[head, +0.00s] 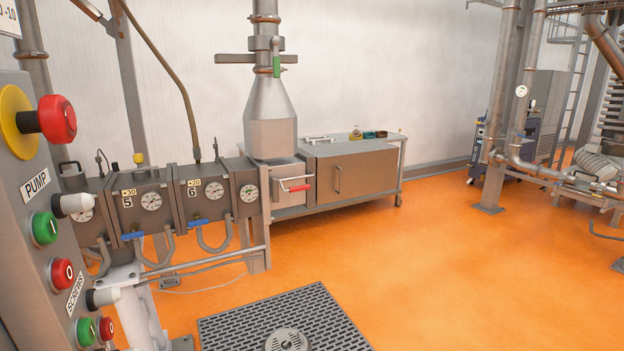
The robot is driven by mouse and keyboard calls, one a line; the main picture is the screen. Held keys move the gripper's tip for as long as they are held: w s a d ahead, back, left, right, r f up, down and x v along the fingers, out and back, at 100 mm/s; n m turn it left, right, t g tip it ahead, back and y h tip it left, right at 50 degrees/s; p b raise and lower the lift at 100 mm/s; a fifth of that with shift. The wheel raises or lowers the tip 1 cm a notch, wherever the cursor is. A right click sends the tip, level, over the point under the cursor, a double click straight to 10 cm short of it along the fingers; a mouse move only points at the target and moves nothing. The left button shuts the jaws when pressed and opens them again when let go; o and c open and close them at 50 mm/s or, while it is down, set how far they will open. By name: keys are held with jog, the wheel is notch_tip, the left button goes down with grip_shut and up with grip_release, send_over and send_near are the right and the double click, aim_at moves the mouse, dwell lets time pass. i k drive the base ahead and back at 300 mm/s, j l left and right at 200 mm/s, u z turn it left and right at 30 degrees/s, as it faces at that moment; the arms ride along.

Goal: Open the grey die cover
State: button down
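A grey box-like housing (288,190) sits at the right end of the row of barrel blocks, below a grey cone-shaped hopper or duct (270,118). A handle with a red grip (299,187) sticks out from its front. This looks like the die cover, and it appears closed; I cannot see inside it. My gripper is not in view, so its state and its distance from the cover cannot be told.
A control panel (38,190) with a red emergency button (57,119) stands close at the left. Gauged barrel blocks (150,203) lead to the housing. A steel cabinet cart (352,172) stands behind. A floor grate (235,325) lies in front. Orange floor (430,270) is clear at right.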

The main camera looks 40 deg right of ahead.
aim_at(345, 170)
jog(key=i+l+z, duration=0.35)
jog(key=i+z, duration=0.15)
jog(key=i, duration=0.4)
jog(key=i+z, duration=0.5)
jog(key=i, duration=0.45)
